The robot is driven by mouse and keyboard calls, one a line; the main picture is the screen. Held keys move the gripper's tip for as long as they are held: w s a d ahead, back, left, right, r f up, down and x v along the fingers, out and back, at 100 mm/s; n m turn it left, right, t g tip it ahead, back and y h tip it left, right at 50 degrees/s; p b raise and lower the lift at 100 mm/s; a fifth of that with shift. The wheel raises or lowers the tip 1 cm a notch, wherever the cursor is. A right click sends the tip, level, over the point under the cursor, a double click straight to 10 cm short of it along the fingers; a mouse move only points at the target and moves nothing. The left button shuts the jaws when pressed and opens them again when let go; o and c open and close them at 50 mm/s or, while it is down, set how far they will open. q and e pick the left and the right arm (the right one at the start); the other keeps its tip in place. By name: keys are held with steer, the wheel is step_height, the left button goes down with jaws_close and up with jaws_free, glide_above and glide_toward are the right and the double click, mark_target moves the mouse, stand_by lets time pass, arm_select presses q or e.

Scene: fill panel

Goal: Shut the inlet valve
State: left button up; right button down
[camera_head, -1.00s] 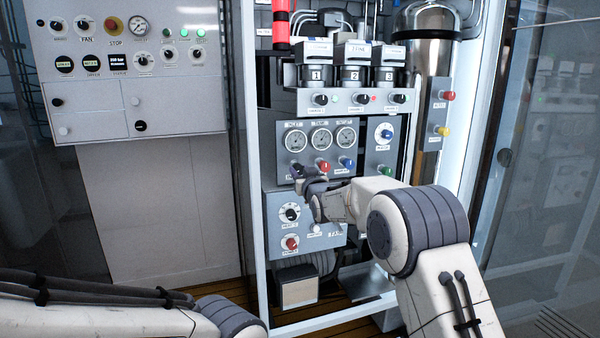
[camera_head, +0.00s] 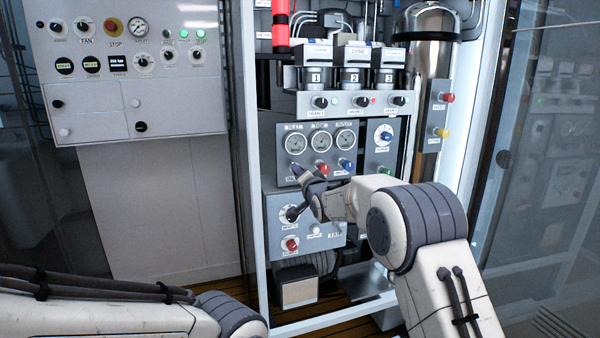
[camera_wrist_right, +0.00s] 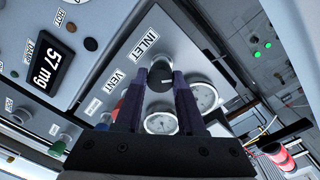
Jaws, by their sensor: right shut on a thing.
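The inlet valve is a dark round knob (camera_wrist_right: 160,70) under the INLET label (camera_wrist_right: 148,45) in the right wrist view. My right gripper (camera_wrist_right: 159,82) has one finger on each side of the knob and is shut on it. In the head view the right gripper (camera_head: 300,174) is at the lower left of the three-gauge panel (camera_head: 283,147), and it hides the knob there. My left gripper is out of view; only part of the left arm shows at the bottom left.
A red knob (camera_head: 322,169) and a blue knob (camera_head: 346,165) sit just right of the gripper. A lower box (camera_head: 325,240) has a dial and a red knob (camera_head: 291,244). The cabinet's white frame post (camera_head: 249,150) stands to the left.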

steer(key=m+p, duration=0.5)
steer(key=m, duration=0.4)
steer(key=shift+m+y, duration=0.3)
steer(key=shift+m, duration=0.1)
steer(key=shift+a, duration=0.1)
stand_by(0.3)
steer(key=c, duration=0.5)
jaws_free()
steer(key=v, duration=1)
steer(key=shift+s+r, duration=0.2)
steer(key=shift+s, duration=0.05)
